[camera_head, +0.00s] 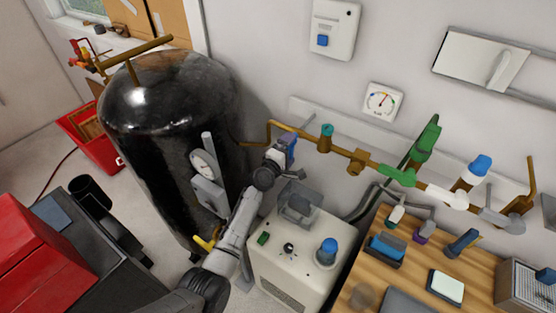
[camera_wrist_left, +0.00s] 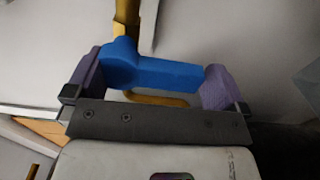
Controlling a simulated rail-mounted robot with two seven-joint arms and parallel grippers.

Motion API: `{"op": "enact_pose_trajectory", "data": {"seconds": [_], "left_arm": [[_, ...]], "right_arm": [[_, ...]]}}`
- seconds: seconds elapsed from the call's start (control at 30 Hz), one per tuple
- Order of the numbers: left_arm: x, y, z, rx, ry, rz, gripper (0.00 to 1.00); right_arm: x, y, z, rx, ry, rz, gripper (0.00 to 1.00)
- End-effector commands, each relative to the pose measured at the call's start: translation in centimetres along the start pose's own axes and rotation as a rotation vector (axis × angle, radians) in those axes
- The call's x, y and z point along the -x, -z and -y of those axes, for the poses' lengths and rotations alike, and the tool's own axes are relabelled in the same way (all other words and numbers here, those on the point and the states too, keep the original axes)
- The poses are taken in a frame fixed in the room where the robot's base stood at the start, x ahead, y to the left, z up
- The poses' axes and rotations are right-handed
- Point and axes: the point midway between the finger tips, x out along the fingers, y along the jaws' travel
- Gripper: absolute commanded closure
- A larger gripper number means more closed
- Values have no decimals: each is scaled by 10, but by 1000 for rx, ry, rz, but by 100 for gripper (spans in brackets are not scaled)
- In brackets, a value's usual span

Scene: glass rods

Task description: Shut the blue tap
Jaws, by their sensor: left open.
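The blue tap (camera_head: 292,146) sits on the brass pipe at its left part, beside the black tank, and is partly hidden by my left gripper (camera_head: 279,157). In the left wrist view the blue tap's handle (camera_wrist_left: 155,70) lies crosswise between the two purple finger pads of my left gripper (camera_wrist_left: 153,84). The jaws are wide apart. The handle's left end is close to the left pad; I cannot tell whether it touches. A gap shows toward the right pad. My right gripper is not in view.
The black tank (camera_head: 165,120) stands left of my left arm. A cream machine (camera_head: 280,258) with a blue knob stands below the pipe. Green taps (camera_head: 398,175) and a white one (camera_head: 447,196) lie further right along the pipe. A wooden bench (camera_head: 410,262) holds small items.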

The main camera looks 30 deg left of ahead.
Motion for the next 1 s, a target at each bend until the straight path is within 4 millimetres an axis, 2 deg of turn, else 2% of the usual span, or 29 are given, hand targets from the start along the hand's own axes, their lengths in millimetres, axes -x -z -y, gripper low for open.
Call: {"op": "enact_pose_trajectory", "data": {"seconds": [0.3,0.6,0.8,1.0], "left_arm": [[54,0,-1,0,2,-1,0],[106,0,0,1,1,-1,0],[125,0,0,2,0,-1,0],[132,0,0,2,1,-1,0]], "right_arm": [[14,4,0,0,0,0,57],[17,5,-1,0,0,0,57],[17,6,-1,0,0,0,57],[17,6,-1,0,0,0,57]]}}
